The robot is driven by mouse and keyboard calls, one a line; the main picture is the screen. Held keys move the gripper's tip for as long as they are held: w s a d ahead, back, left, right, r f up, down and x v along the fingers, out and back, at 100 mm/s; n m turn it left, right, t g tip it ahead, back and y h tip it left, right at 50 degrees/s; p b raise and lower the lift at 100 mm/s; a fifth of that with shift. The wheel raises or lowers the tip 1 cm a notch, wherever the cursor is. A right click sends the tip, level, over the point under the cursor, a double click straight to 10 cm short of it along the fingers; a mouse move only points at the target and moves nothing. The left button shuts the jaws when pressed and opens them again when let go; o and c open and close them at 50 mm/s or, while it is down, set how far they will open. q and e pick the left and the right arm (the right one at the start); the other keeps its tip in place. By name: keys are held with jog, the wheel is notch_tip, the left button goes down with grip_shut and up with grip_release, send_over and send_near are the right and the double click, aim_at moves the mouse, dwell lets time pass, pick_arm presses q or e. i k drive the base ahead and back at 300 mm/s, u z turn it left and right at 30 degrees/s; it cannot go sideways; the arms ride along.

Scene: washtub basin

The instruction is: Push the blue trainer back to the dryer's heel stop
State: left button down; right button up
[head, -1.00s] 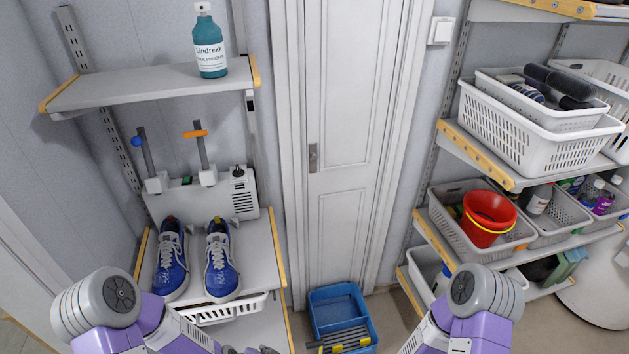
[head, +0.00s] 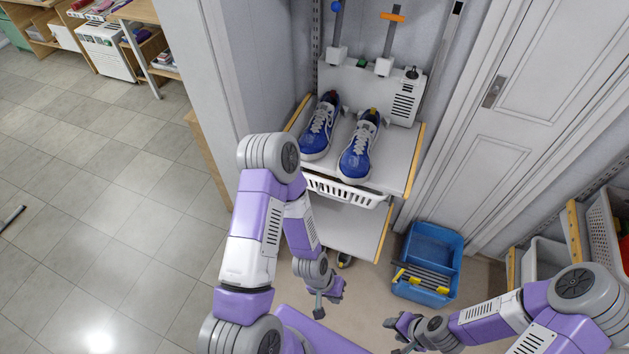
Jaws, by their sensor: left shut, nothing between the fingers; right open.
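Two blue trainers with white laces, a left one (head: 317,130) and a right one (head: 354,155), stand side by side on the upper shelf (head: 394,160), toes toward me. The white dryer (head: 350,92) stands behind their heels, with two upright posts, one with a blue knob and one with an orange bar. The heel stop and any gap at the heels are too small to make out. My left gripper (head: 319,304) is shut and empty, low in front of the shelves, apart from both trainers. My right gripper (head: 396,335) is open and empty, low at the bottom right.
A white basket (head: 347,193) hangs under the trainers' shelf, above a lower shelf (head: 352,228). A blue tray (head: 434,245) with dark and yellow items sits on the floor. A door (head: 545,90) is at the right, and open tiled floor (head: 110,200) lies left of the wall edge.

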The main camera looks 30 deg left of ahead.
aim_at(354, 167)
jog(key=u, duration=0.15)
jog(key=k, duration=0.35)
jog(key=u, duration=1)
jog(key=i, duration=0.85)
jog(key=z, duration=0.35)
